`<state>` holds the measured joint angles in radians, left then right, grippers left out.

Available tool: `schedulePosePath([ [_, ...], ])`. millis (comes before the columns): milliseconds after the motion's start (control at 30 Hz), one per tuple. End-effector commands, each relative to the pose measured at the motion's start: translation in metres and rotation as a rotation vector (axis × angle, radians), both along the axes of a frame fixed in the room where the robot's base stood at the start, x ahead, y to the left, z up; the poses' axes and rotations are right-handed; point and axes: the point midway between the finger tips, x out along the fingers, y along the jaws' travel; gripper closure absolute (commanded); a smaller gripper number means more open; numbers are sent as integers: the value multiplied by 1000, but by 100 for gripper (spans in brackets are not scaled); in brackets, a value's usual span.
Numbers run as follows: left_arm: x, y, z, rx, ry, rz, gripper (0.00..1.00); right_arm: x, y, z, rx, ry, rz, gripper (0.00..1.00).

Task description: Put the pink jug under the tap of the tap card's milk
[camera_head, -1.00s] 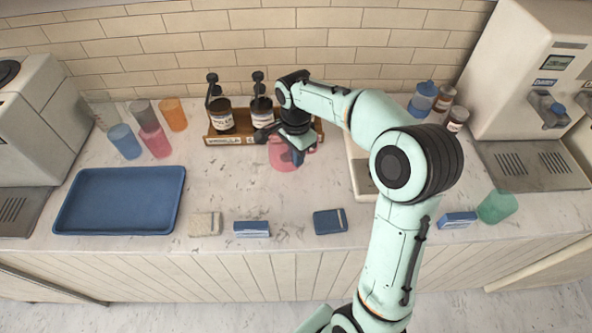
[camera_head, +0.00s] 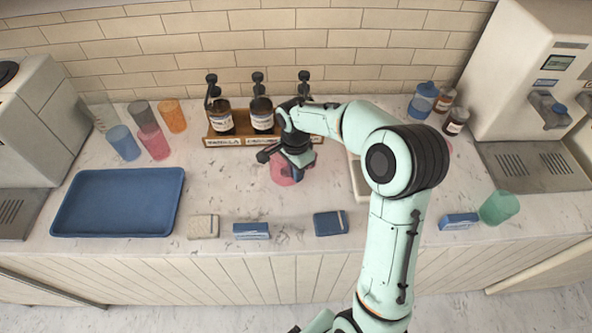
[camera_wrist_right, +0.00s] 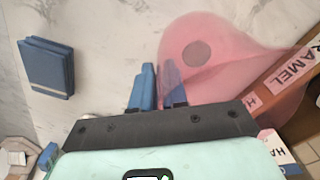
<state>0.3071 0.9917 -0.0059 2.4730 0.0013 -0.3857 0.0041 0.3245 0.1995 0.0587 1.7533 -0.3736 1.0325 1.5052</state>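The pink jug (camera_head: 283,174) is translucent and stands at or just above the counter in front of the syrup rack. I cannot tell whether its base touches. It also shows in the right wrist view (camera_wrist_right: 225,62). My right gripper (camera_wrist_right: 159,88) has its blue fingers close together at the jug's wall, one seen through the pink side. In the head view my right gripper (camera_head: 292,165) is at the jug's upper part. The white dispenser (camera_head: 525,65) at the right has taps (camera_head: 548,108) above a grey drip tray. Its labels are too small to read. My left gripper is out of view.
The syrup rack (camera_head: 235,141) with pump bottles is close behind the jug. Coloured cups (camera_head: 155,142) and a blue tray (camera_head: 120,202) are at left. Small jars (camera_head: 456,121) and a green cup (camera_head: 499,207) are near the dispenser. A blue box (camera_head: 331,223) lies in front.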

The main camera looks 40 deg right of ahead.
Motion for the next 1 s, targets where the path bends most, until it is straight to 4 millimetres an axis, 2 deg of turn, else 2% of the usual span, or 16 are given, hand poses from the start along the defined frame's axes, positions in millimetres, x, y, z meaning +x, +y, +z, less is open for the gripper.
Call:
schedulePosePath([
  [67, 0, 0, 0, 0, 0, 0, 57, 0, 0, 0, 0, 1, 0, 66],
  [333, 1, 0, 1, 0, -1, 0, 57, 0, 0, 1, 0, 0, 0, 66],
  [467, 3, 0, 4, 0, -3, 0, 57, 1, 0, 10, 0, -1, 0, 66],
  [567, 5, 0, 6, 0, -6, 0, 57, 2, 0, 27, -1, -4, 0, 66],
  [800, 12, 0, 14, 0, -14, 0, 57, 4, 0, 80, -1, -5, 0, 66],
  [1000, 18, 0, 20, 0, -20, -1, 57, 4, 0, 113, 0, -3, 0, 66],
])
